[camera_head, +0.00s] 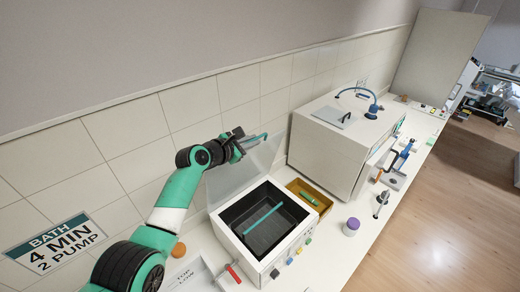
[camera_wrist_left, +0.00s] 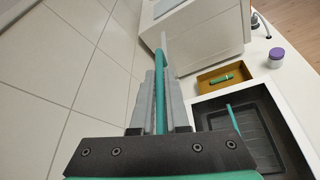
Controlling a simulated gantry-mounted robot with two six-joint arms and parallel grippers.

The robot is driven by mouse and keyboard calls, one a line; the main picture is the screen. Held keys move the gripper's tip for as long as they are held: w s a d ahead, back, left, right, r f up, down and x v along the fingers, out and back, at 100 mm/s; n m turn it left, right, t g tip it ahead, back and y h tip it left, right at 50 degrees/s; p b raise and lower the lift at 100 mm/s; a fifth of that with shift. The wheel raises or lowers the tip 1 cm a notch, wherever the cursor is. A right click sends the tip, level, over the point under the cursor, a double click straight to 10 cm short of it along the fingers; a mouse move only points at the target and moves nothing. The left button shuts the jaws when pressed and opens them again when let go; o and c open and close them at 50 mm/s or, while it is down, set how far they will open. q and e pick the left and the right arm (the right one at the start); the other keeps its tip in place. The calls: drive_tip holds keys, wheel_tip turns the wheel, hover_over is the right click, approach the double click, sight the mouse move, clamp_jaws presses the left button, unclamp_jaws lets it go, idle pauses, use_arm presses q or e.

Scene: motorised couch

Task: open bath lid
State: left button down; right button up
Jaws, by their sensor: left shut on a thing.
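The bath (camera_head: 226,238) is a white box with a dark inside, standing on the bench against the tiled wall. Its pale, see-through lid (camera_head: 232,178) is raised and stands steeply at the wall side, so the bath is open at the top. My left gripper (camera_head: 247,142) is at the lid's upper edge, shut on the teal handle bar. In the left wrist view the handle bar (camera_wrist_left: 160,92) runs between the two grey fingers. A teal bar (camera_head: 262,219) shows in the bath; it also shows in the wrist view (camera_wrist_left: 233,119). My right gripper is out of view.
A yellow-brown tray (camera_head: 323,207) with a green piece sits beside the bath, before a large white box (camera_head: 325,150) with a blue hose. A purple-capped jar (camera_head: 351,226) stands near the bench front. A wall sign reads "BATH 4 MIN 2 PUMP" (camera_head: 58,245).

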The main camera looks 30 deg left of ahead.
use_arm(q)
drive_tip(key=shift+w+a+f, duration=0.15)
drive_tip(key=shift+a, duration=0.15)
drive_tip(key=c, duration=0.9)
unclamp_jaws()
drive_tip(key=shift+r, duration=0.2)
